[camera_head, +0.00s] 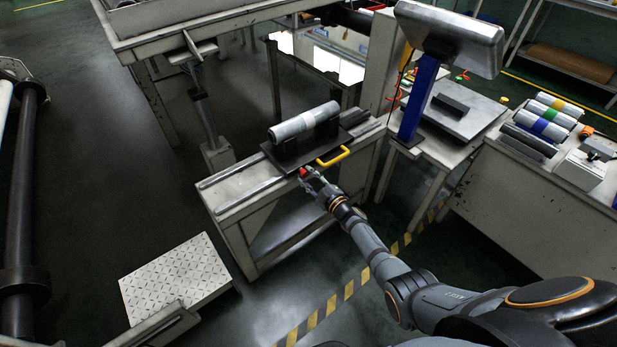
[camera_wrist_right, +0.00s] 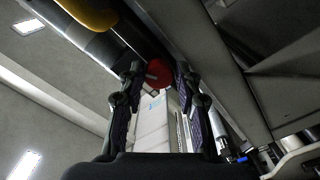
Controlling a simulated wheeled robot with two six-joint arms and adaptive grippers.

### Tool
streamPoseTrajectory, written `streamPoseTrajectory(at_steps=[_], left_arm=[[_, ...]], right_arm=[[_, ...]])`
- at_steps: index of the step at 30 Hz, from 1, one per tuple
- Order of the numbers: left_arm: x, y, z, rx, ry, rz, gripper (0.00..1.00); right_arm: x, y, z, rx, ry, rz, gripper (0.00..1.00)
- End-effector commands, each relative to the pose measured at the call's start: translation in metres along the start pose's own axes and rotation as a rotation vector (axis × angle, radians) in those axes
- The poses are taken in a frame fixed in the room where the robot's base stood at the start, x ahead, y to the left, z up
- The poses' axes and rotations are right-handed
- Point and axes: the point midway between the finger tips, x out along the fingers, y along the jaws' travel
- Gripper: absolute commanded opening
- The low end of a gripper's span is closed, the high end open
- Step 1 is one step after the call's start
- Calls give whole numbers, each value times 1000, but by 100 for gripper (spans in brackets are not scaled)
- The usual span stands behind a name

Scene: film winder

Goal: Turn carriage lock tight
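The carriage lock looks to be a small red knob (camera_head: 302,172) at the front edge of the dark carriage (camera_head: 283,160), left of its yellow handle (camera_head: 334,157). In the right wrist view, the red knob (camera_wrist_right: 158,74) shows between the fingertips, at or just beyond them. My right gripper (camera_head: 309,178) is at the knob, and its fingers (camera_wrist_right: 158,82) are spread to either side of it. I see no clear contact between the pads and the knob. A wrapped film roll (camera_head: 304,122) lies on the carriage. My left gripper is not in view.
The carriage sits on rails (camera_head: 235,190) on a grey bench. A scale with a blue post (camera_head: 419,95) stands on the table to the right. Several wrapped rolls (camera_head: 541,123) lie farther right. A tread-plate step (camera_head: 175,280) is at lower left.

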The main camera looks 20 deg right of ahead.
Motion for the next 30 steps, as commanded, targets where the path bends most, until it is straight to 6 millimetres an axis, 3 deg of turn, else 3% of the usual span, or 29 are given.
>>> streamPoseTrajectory(at_steps=[3, 14, 17, 24, 30], left_arm=[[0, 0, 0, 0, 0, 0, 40], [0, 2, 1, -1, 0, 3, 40], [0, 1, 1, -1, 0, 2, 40], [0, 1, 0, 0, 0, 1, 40], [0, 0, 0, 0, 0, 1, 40]], right_arm=[[0, 0, 0, -1, 1, 0, 52], [-5, 0, 0, -2, 1, 0, 52], [-18, 0, 1, -4, 0, 0, 52], [-77, -1, 0, -4, 0, -3, 52], [-111, 0, 0, -3, 0, -1, 52]])
